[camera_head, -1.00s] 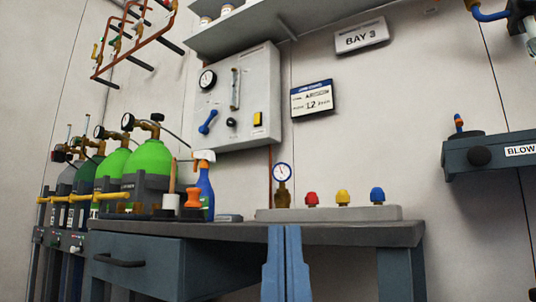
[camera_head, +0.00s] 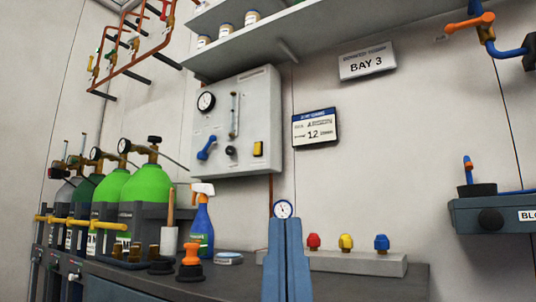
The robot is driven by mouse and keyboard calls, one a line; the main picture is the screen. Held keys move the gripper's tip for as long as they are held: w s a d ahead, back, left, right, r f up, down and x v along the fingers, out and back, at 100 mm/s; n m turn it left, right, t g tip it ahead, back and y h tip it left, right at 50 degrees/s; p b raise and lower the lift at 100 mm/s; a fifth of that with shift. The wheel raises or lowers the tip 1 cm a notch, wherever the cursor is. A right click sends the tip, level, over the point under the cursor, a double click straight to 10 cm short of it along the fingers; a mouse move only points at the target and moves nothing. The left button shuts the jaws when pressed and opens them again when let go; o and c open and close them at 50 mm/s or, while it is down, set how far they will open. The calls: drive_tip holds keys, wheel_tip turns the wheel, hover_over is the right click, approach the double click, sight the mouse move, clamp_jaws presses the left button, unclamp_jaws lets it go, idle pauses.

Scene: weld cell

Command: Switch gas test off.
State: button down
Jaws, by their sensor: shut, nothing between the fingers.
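A grey gas panel (camera_head: 268,105) hangs on the back wall, left of the middle. It carries a round gauge (camera_head: 206,102), a tall flow tube (camera_head: 234,115), a blue lever (camera_head: 207,148) slanting up to the right, a small black knob (camera_head: 231,151) and a yellow switch (camera_head: 258,149) in a dark frame. No lettering on the panel is legible, so I cannot tell which control is the gas test or how it is set. My gripper (camera_head: 285,222) points up at the bottom middle, its two blue fingers together and empty. In the picture it is below and right of the panel.
The bench (camera_head: 415,285) bears a spray bottle (camera_head: 201,220), an orange-topped item (camera_head: 190,255) and a grey block (camera_head: 375,263) with coloured knobs. Green cylinders (camera_head: 147,185) stand left. A shelf (camera_head: 300,30) juts out above the panel.

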wheel_tip(320, 180, up, 20)
drive_tip(key=p, duration=1.7)
